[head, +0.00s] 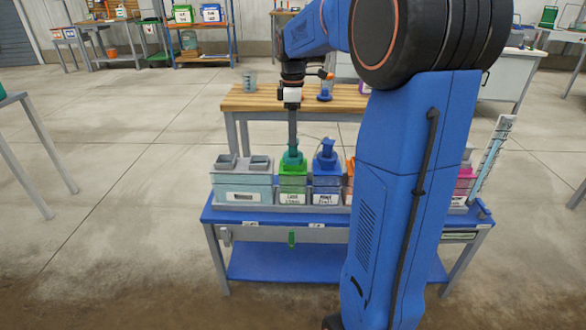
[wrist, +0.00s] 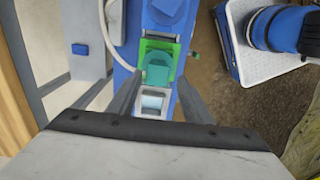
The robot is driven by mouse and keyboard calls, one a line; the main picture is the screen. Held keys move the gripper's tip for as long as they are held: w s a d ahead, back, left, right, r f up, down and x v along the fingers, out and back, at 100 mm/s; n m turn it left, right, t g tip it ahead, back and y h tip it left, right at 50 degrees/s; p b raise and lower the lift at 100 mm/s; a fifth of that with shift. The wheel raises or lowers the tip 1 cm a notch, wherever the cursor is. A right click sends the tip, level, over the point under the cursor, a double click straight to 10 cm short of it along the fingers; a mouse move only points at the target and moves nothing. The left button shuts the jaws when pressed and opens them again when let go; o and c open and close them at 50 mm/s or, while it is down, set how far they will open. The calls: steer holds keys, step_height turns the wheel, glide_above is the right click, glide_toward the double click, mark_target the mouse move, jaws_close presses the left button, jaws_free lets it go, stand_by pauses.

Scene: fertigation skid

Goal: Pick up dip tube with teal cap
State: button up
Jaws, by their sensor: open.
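The teal cap (head: 292,158) of the dip tube sits on top of the green-lidded tank (head: 292,183). The tube below the cap is hidden inside the tank. My gripper (head: 292,148) points straight down just above the cap. In the wrist view the teal cap (wrist: 158,70) lies between the tips of my open gripper (wrist: 160,82), with a finger on each side. I cannot tell whether either finger touches it.
A blue-capped tank (head: 326,178) stands close on the right. A grey tank with two square openings (head: 243,180) stands on the left. All are on a blue bench (head: 280,217). A wooden table (head: 250,98) is behind. A pale hose (wrist: 108,35) curves near my left finger.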

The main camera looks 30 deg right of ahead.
steer(key=shift+w+d+f, duration=0.1)
steer(key=shift+f, duration=1.25)
steer(key=shift+w+d+f, duration=0.1)
steer(key=shift+f, duration=1.25)
jaws_close()
